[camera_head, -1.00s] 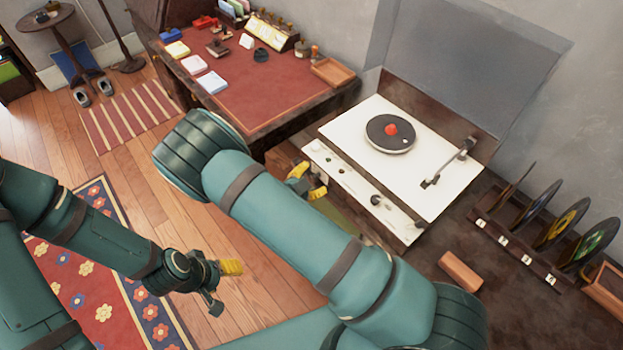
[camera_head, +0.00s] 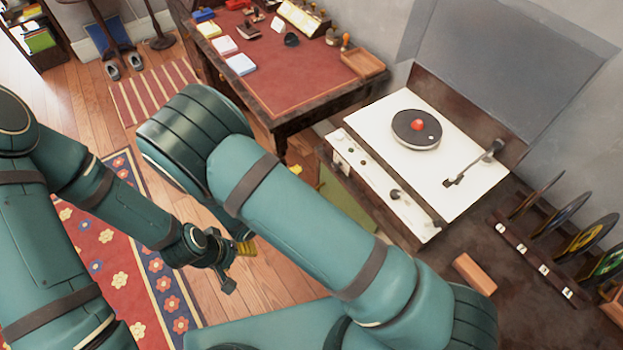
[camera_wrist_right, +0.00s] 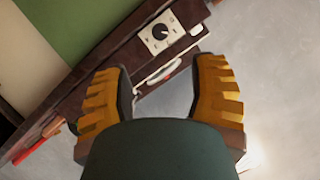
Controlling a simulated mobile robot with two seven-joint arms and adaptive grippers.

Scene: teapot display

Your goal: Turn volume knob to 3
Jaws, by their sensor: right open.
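A record player (camera_head: 385,108) with a white deck stands at the right in the head view. Small knobs (camera_head: 360,165) and a larger round control (camera_head: 397,195) sit along its white front strip. In the right wrist view, a black knob (camera_wrist_right: 160,32) sits on a white plate with dark marks, on a dark brown face. Its setting is too small to read. My right gripper (camera_wrist_right: 162,66) is open and empty, with the knob beyond its yellow fingers, apart from them. In the head view my right arm mostly hides it. My left gripper (camera_head: 238,264) hangs over the floor.
A pale handle-like bar (camera_wrist_right: 160,73) lies below the knob in the right wrist view. A red-topped desk (camera_head: 290,75) stands left of the record player. A record rack (camera_head: 540,250) and a brown block (camera_head: 474,273) are at its right.

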